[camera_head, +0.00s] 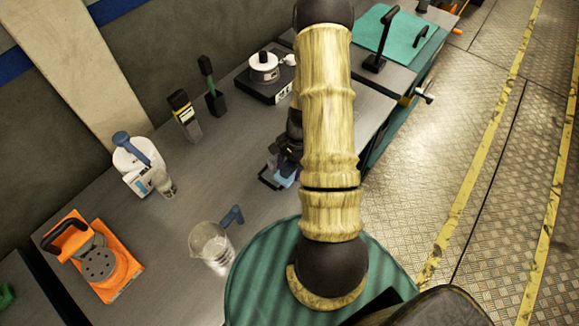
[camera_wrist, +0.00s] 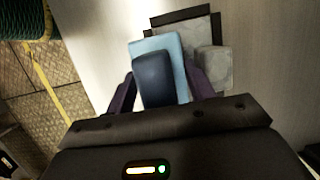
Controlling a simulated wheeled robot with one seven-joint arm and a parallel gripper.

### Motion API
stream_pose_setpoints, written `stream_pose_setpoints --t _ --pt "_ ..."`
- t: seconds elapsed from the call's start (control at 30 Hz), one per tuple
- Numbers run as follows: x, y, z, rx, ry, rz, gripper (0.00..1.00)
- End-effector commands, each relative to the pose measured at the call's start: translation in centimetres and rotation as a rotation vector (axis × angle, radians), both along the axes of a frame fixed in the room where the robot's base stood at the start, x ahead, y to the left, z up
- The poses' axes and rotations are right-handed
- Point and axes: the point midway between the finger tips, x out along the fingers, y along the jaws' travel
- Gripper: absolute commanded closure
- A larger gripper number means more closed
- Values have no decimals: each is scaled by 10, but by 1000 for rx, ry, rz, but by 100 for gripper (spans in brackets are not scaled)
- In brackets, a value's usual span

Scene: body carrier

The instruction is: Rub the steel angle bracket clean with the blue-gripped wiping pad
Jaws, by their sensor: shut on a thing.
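The wiping pad (camera_wrist: 158,46) is light blue with a dark blue grip. My gripper (camera_wrist: 161,82) is shut on that grip, one finger on each side. In the head view my arm hides most of my gripper, and a bit of the light-blue pad (camera_head: 284,176) shows beside it. A grey, blotchy piece that looks like the steel angle bracket (camera_wrist: 213,68) lies past the pad and to its right in the wrist view. The pad covers part of it. I cannot tell whether the pad touches it.
A glass beaker (camera_head: 210,247), an orange sander-like tool (camera_head: 97,262), a white roll-like item (camera_head: 132,156) and a small brush (camera_head: 210,85) stand on the grey bench (camera_head: 170,225). A black-based device (camera_head: 264,80) is at the back.

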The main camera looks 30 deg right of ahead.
Motion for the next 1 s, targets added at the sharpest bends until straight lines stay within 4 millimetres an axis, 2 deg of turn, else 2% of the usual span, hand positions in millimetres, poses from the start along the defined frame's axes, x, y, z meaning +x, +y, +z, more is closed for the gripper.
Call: stream_pose_setpoints --t 0.27,0.67,1.0 --pt "0 0 -7 0 0 0 96" --pt "-4 11 -2 0 0 0 96" --pt "-4 10 -3 0 0 0 96"
